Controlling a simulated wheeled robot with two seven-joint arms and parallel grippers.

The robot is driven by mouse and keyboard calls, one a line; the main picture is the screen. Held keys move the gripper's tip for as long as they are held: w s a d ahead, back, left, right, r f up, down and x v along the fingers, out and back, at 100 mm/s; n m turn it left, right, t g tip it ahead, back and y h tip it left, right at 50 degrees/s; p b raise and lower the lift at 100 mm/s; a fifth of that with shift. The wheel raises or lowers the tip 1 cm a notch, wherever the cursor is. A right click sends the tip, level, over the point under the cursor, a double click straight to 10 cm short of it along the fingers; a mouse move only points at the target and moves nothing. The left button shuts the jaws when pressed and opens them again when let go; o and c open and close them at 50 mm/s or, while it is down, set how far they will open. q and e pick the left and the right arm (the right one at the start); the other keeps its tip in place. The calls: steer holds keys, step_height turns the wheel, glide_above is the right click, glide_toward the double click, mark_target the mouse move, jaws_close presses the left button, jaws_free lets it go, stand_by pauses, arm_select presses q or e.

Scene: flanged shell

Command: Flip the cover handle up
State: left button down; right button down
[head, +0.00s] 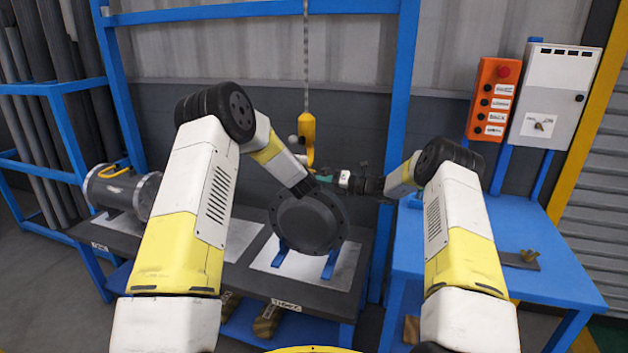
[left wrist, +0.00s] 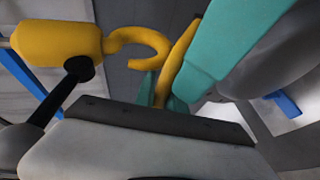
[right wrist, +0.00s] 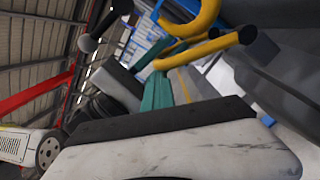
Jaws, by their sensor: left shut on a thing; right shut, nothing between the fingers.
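The dark grey round flanged cover (head: 308,222) faces me upright on blue supports on the dark bench. Its yellow handle is mostly hidden behind my grippers in the head view. A yellow bar that looks like the handle shows in the left wrist view (left wrist: 178,60) and, with a dark end, in the right wrist view (right wrist: 200,50). My left gripper (head: 312,183) is at the cover's top edge, shut on the handle. My right gripper (head: 336,179), with teal fingers, is shut and empty just right of it. Its teal finger shows in the right wrist view (right wrist: 155,92).
A yellow crane hook (head: 308,135) hangs from a chain just above my grippers; it fills the upper left wrist view (left wrist: 140,42). A grey flanged cylinder (head: 122,190) with a yellow handle lies left. A blue table (head: 540,265) stands right, below an orange button box (head: 494,98).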

arm_select(q)
steer(key=shift+s+f, duration=0.1)
steer(key=shift+f, duration=0.3)
steer(key=c, duration=1.4)
jaws_free()
steer(key=shift+a+f, duration=0.1)
arm_select(e)
steer(key=shift+w+d+r, duration=0.1)
steer(key=shift+w+r, duration=0.3)
steer(key=shift+r, duration=0.25)
steer(key=shift+f, duration=0.1)
